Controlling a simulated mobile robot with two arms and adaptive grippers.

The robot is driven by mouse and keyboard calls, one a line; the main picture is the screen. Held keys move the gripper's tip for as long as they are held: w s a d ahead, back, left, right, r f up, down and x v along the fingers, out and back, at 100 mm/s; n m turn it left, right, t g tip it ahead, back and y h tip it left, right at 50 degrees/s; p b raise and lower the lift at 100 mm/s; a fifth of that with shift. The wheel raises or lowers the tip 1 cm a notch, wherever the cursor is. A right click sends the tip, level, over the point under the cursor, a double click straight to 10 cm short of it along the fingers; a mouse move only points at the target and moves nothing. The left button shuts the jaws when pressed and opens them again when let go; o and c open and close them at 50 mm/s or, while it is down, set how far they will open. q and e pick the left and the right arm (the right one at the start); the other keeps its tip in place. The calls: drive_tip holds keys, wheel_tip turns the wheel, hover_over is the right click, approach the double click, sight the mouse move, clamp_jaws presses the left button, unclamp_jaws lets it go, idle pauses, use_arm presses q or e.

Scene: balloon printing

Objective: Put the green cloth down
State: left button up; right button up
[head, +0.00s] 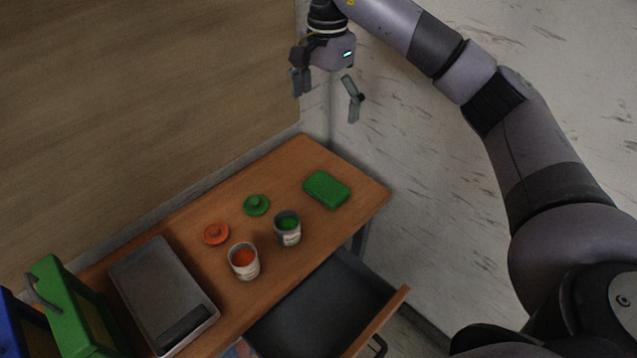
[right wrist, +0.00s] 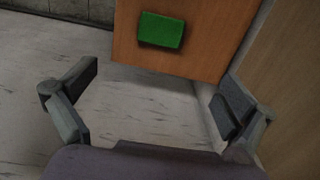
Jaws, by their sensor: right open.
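The green cloth (head: 327,189) is a small flat green block lying on the wooden table (head: 359,205), near its right end. It also shows in the right wrist view (right wrist: 161,30), at the top, on the brown table top. My right gripper (head: 326,97) is open and empty, raised above and beyond the cloth and apart from it. Its two fingers are spread wide at the left and right of the right wrist view (right wrist: 155,108). My left gripper is in neither view.
A grey flat device (head: 160,290) and a green box (head: 72,310) are at left. A drawer (head: 325,308) is open in front.

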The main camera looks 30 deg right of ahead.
drive_tip(key=b, duration=0.6)
hover_over(323, 187)
wheel_tip(323, 187, down, 7)
wheel_tip(323, 187, down, 12)
drive_tip(key=shift+r+p, duration=0.1)
drive_tip(key=shift+p, duration=0.45)
wheel_tip(323, 187, down, 5)
drive_tip(key=shift+s+r+p, duration=0.1)
drive_tip(key=shift+r+p, duration=0.05)
drive_tip(key=shift+p, duration=0.75)
drive_tip(key=shift+f, duration=0.35)
drive_tip(key=c, duration=0.9)
drive_tip(key=shift+o, duration=0.2)
drive_tip(key=shift+r, duration=0.1)
